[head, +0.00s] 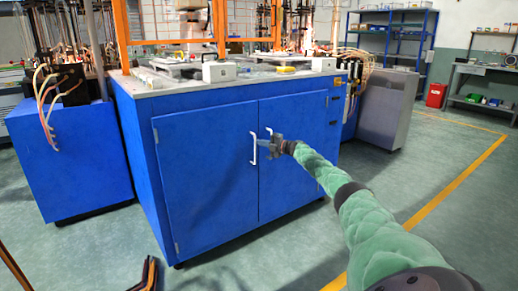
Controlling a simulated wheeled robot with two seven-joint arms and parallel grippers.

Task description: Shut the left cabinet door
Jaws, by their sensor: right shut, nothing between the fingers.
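The left cabinet door (206,177) is a blue panel on the front of the blue cabinet, with a white vertical handle (253,148) near its right edge. It looks flush with the cabinet front, level with the right door (293,170). My right gripper (266,147) is shut and empty in front of the seam between the doors, just right of the left door's handle. Whether it touches the door cannot be told. The gripper partly covers the right door's handle (269,131). My left gripper is not clearly seen.
The grey cabinet top (190,84) carries several devices and an orange frame (122,35). Another blue cabinet (72,160) stands at the left, a grey cabinet (388,108) at the right. The green floor (420,185) in front and right is clear, with a yellow line (462,178).

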